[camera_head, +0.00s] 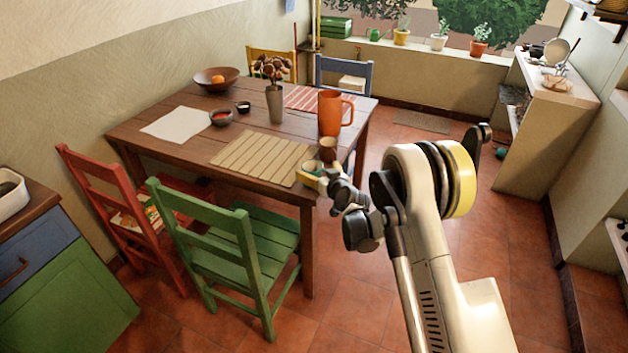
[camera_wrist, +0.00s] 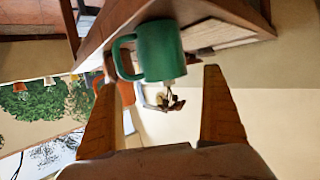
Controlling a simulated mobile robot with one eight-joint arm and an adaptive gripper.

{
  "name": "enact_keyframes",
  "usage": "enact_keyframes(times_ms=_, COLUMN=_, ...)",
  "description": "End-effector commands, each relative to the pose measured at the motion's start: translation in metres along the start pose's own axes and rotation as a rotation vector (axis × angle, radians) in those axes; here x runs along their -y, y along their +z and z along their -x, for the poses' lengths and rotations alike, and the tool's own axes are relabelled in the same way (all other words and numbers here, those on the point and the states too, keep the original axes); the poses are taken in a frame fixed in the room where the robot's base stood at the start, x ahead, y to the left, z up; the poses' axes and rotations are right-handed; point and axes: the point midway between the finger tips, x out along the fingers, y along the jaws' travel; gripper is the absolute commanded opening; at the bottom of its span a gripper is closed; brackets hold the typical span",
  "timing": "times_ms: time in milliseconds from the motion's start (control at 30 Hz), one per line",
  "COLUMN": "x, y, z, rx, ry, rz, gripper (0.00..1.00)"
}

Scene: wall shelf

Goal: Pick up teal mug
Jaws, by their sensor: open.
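The teal mug (camera_wrist: 162,50) is large in the wrist view, at the edge of the wooden table, with its handle toward the left. In the head view a small teal patch of it (camera_head: 312,166) shows at the table's near right corner, mostly hidden by my gripper. My gripper (camera_wrist: 158,78) is open and empty. Its two orange-brown fingers stand on either side of the mug's line, with a gap on each side, and the mug is just ahead of the fingertips. In the head view my gripper (camera_head: 314,177) is at that corner.
A slatted mat (camera_head: 260,158) lies to the left. A vase (camera_head: 275,100) stands farther back. A green chair (camera_head: 240,240) stands at the table's near side.

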Motion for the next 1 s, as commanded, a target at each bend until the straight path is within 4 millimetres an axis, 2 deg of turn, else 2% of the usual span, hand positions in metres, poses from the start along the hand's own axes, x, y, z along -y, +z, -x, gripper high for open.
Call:
enact_keyframes(times_ms=100, x=0.002, y=0.004, z=-0.020, rx=0.000, ry=-0.001, rz=0.000, gripper=0.96)
enact_keyframes(times_ms=200, x=0.002, y=0.002, z=-0.027, rx=0.000, ry=-0.001, rz=0.000, gripper=0.96)
enact_keyframes(times_ms=433, x=0.002, y=0.001, z=-0.028, rx=0.000, ry=-0.001, rz=0.000, gripper=0.96)
enact_keyframes(times_ms=467, x=0.002, y=0.001, z=-0.028, rx=0.000, ry=0.000, rz=0.000, gripper=0.90)
enact_keyframes(times_ms=600, x=0.002, y=0.001, z=-0.028, rx=0.001, ry=-0.001, rz=0.000, gripper=0.47)
enact_keyframes(times_ms=700, x=0.002, y=0.001, z=-0.028, rx=0.001, ry=-0.001, rz=0.000, gripper=0.20)
enact_keyframes(times_ms=1000, x=0.002, y=0.002, z=-0.028, rx=0.002, ry=-0.002, rz=-0.001, gripper=0.19)
